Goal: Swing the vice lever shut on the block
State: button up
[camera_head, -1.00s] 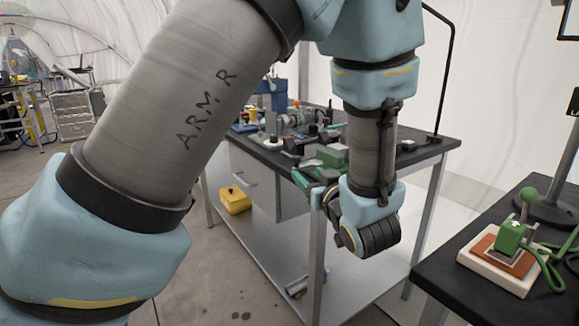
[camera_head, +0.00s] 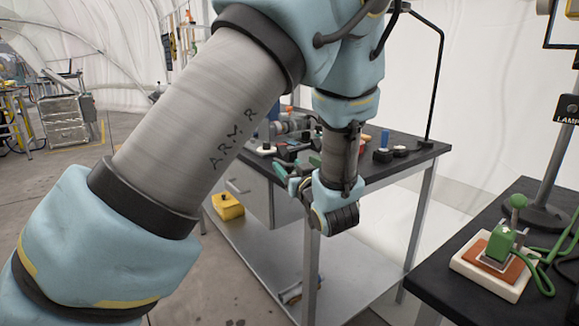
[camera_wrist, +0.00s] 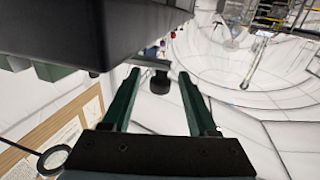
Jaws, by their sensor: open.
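My gripper (camera_head: 291,177) is at the near corner of the workbench (camera_head: 398,163) in the head view, partly behind my own arm. In the wrist view my gripper (camera_wrist: 161,95) has its two dark green fingers apart and nothing clamped. A short grey bar with a black knob (camera_wrist: 160,83), apparently the vice lever, shows between the fingers. Whether a finger touches it I cannot tell. A large dark body (camera_wrist: 110,30), perhaps the vice, fills the upper left close by. I cannot make out the block or the vice jaws for certain.
Small tools and a blue upright piece (camera_head: 385,138) stand on the bench. A yellow box (camera_head: 228,207) sits on its lower shelf. A second dark table at the right holds a green lever device (camera_head: 500,243) with a cable. A thin black lamp post (camera_head: 436,90) rises behind.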

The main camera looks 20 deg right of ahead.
jog(key=shift+w, duration=0.1)
grip_shut()
dwell(0.4)
dwell(1.0)
